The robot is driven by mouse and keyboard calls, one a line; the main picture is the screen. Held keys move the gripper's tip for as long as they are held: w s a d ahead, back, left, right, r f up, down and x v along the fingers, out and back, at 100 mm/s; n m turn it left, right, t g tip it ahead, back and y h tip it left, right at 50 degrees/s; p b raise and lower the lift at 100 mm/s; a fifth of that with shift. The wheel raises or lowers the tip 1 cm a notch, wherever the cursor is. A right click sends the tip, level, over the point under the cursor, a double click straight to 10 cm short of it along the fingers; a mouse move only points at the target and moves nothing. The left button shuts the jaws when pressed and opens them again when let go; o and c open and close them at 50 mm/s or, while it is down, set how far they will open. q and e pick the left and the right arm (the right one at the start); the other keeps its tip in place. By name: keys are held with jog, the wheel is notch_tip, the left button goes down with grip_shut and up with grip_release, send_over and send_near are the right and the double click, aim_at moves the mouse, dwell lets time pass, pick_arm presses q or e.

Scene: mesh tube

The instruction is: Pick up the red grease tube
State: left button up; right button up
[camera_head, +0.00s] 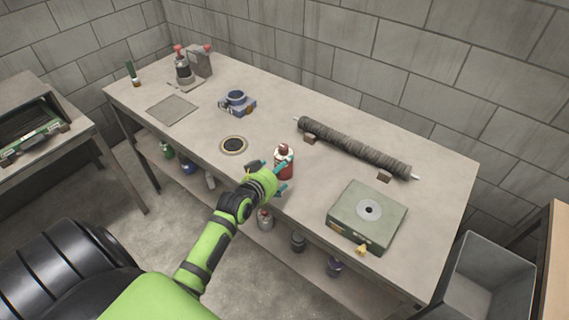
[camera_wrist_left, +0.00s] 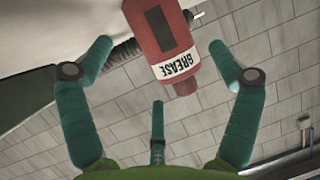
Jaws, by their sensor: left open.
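The red grease tube (camera_head: 284,158) stands upright on the workbench near its front edge, with a white band and a dark red top. In the left wrist view the red tube (camera_wrist_left: 162,32) appears upside down, with a white label reading GREASE. My left gripper (camera_head: 283,177) is at the front side of the tube, its teal fingers spread. In the left wrist view the open gripper (camera_wrist_left: 158,48) has a finger on each side of the tube, with gaps visible. The tube's lower part is partly hidden by the gripper in the head view. My right gripper is not in view.
The workbench (camera_head: 250,190) holds a round black disc (camera_head: 233,145) left of the tube, a blue device (camera_head: 237,101) behind, a long mesh roll (camera_head: 355,147) to the right and a green box (camera_head: 367,214) at front right. A grey bin (camera_head: 485,280) stands at the right.

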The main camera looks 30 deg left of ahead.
pick_arm(q)
jog(key=shift+p+x, duration=0.35)
jog(key=shift+x, duration=2.6)
jog(key=shift+s+d, duration=0.15)
jog(key=c, duration=1.1)
jog(key=shift+c, duration=0.4)
jog(key=shift+r, duration=0.1)
